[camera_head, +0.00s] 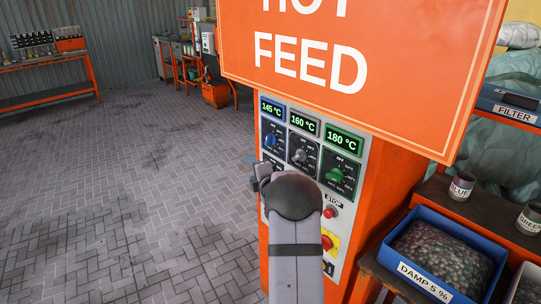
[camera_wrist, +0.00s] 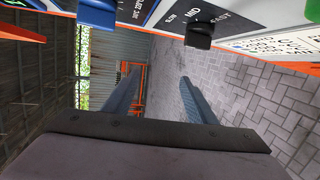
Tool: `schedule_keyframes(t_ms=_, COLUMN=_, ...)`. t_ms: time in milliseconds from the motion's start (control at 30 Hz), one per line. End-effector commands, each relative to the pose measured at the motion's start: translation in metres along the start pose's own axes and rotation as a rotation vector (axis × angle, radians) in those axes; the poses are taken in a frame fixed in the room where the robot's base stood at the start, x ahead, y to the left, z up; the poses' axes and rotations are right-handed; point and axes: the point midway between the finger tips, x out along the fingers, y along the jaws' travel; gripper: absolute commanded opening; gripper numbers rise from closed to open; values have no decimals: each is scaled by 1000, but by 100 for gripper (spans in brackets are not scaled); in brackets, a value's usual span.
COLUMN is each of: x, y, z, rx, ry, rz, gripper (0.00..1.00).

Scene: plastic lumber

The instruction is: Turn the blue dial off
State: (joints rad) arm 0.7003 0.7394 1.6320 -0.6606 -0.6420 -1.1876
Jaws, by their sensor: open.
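The blue dial (camera_head: 270,140) is the leftmost of three dials on the orange control cabinet, under a display reading 145 °C. Its pointer setting is too small to read. In the wrist view a blue knob (camera_wrist: 97,15), which appears to be this dial, is cut off by the top edge. My gripper (camera_head: 262,170) is open, below and slightly left of the blue dial in the head view, in front of the panel's left edge. In the wrist view its two fingers (camera_wrist: 160,82) stand apart with nothing between them. My arm hides the lower panel.
A grey dial (camera_head: 299,155) and a green dial (camera_head: 334,174) sit to the right. A red stop button (camera_head: 330,212) is lower. The wrist view shows a black knob (camera_wrist: 200,33). An orange sign (camera_head: 350,60) overhangs the panel. Open paved floor (camera_head: 130,180) lies left.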

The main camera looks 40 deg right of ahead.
Motion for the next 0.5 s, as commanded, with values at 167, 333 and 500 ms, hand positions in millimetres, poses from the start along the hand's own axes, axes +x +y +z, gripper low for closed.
schedule_keyframes(t_ms=167, x=-38, y=17, z=32, rx=101, ry=-34, rz=230, gripper=52)
schedule_keyframes(t_ms=333, x=-70, y=34, z=53, rx=144, ry=-70, rz=382, gripper=52)
schedule_keyframes(t_ms=500, x=-85, y=42, z=62, rx=157, ry=-88, rz=448, gripper=52)
